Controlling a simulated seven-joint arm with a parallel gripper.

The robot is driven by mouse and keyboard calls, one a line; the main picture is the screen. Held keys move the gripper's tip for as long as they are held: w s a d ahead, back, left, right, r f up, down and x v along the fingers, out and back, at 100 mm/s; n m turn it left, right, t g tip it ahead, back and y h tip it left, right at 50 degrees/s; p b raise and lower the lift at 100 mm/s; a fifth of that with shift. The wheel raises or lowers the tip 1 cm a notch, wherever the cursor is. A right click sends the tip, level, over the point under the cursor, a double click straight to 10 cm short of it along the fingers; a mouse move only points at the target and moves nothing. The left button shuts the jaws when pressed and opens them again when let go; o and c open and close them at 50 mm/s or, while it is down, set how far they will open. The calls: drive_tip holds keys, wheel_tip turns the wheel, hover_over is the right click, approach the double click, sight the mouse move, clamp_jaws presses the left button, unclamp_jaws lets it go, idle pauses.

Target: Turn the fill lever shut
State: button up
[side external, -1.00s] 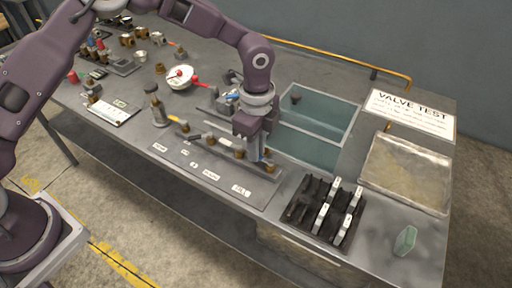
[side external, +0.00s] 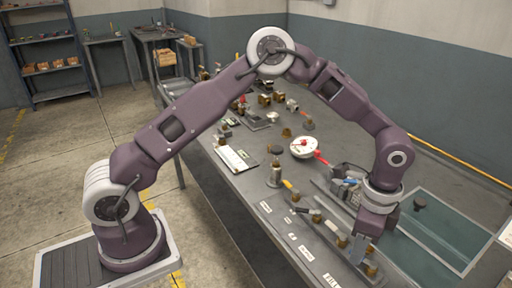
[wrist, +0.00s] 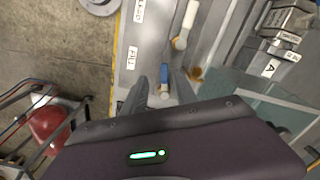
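The fill lever (wrist: 164,75) is a short blue handle in the wrist view, beside the FILL label (wrist: 132,57). Its handle points up the picture, roughly along the valve row. My gripper (wrist: 158,80) has its two dark fingers apart, one on each side of the lever. The right finger is close to the handle; I cannot tell whether it touches. A gap shows at the left finger. In the side external view my gripper (side external: 362,248) is low over the near end of the valve row, and its fingers hide the blue handle. A brass valve body (side external: 371,270) shows beside it.
A neighbouring white lever (wrist: 190,15) stands farther up the row. Other levers line the manifold, including a yellow-handled one (side external: 291,187). A water tank (side external: 440,235) lies right of my gripper. A white round dial (side external: 303,147) with red parts stands behind.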

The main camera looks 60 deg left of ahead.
drive_tip(key=s+a+r+n+t+y, duration=0.1)
drive_tip(key=s+a+r, duration=0.15)
drive_tip(key=r, duration=0.45)
drive_tip(key=s+a+r+n+t, duration=0.15)
drive_tip(key=a+r, duration=0.25)
drive_tip(key=r, duration=0.4)
drive_tip(key=s+a+r+n, duration=0.3)
drive_tip(key=s+a, duration=0.1)
drive_tip(key=s, duration=0.2)
drive_tip(key=s+a+r+n+t, duration=0.1)
drive_tip(key=s+a+r+n, duration=0.2)
drive_tip(key=s, duration=0.4)
drive_tip(key=shift+s+a+r, duration=0.15)
drive_tip(key=shift+a+r, duration=0.35)
drive_tip(key=shift+a, duration=0.2)
